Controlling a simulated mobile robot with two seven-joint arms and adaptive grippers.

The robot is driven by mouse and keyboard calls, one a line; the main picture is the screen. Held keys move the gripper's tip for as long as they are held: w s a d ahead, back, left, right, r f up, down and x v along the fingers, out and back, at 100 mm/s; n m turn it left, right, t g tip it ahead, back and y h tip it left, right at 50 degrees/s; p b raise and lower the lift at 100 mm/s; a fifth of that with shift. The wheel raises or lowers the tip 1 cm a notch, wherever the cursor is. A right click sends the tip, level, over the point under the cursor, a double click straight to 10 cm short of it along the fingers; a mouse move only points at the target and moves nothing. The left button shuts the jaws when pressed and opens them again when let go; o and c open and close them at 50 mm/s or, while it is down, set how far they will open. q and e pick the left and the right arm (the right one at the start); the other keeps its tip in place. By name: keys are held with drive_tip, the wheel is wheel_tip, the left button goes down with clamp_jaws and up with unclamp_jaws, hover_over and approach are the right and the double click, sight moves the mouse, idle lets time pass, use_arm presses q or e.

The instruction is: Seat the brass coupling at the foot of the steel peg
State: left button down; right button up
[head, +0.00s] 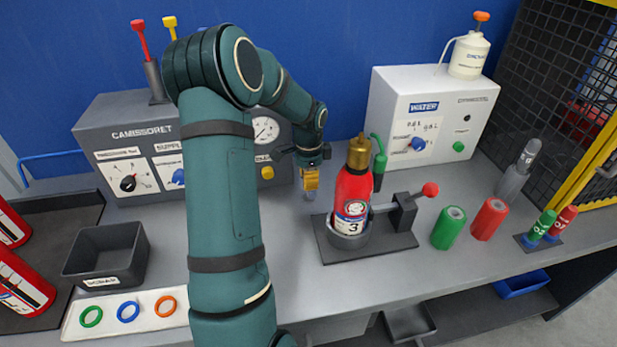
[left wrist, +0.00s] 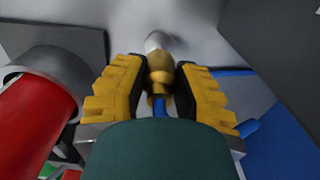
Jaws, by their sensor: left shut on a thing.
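My left gripper (head: 310,180) reaches down beside the red extinguisher, its yellow fingers pointing at the bench. In the left wrist view the gripper (left wrist: 158,85) is shut on the brass coupling (left wrist: 160,76), which sits between both fingers. A pale, rounded metal end (left wrist: 157,41), apparently the steel peg, shows just beyond the coupling and in line with it. I cannot tell whether the peg is inside the coupling. In the head view the fingers hide the coupling, and a small grey piece (head: 310,196) shows under them. My right gripper is not in view.
The red extinguisher (head: 352,193) with a brass top stands in a clamp stand (head: 378,248) close right of the gripper. The grey CAMISSORET box (head: 120,120) is behind and left, the white WATER box (head: 458,105) behind right.

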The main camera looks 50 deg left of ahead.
use_arm(q)
drive_tip(key=shift+f+b, duration=0.9)
drive_tip(key=shift+f, duration=0.7)
drive_tip(key=c, duration=0.7)
unclamp_jaws()
drive_tip(key=shift+c, duration=0.2)
wheel_tip(320, 180, up, 12)
